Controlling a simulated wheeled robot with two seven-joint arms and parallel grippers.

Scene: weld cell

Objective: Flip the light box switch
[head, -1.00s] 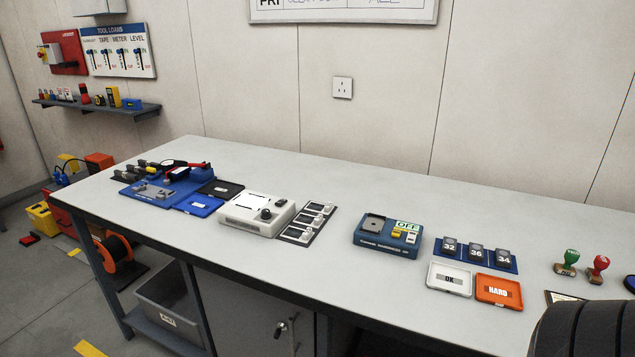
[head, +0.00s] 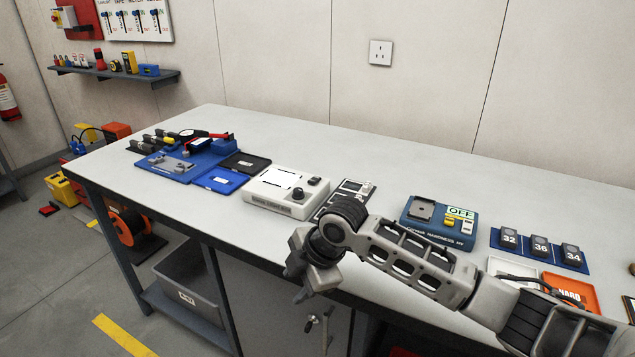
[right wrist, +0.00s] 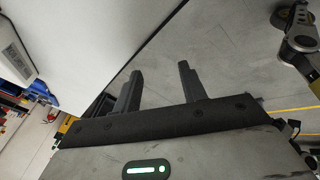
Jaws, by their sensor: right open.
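The white light box (head: 272,198) stands near the middle of the bench in the head view, with a dark knob (head: 298,194) and a small dark switch (head: 315,181) on its right side. Which way the switch is set is too small to tell. My right gripper (head: 297,283) hangs past the bench's front edge, below and in front of the light box, apart from it. In the right wrist view its two fingers (right wrist: 160,72) are spread with nothing between them. Part of a white device, seemingly the light box (right wrist: 12,52), shows at the left there. My left gripper is not in view.
Right of the light box lie a dark card tray (head: 356,187), partly behind my right arm, and a blue hardness tester (head: 415,222). Blue trays (head: 218,181) with tools stand to its left. The bench (head: 290,150) behind it is clear.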

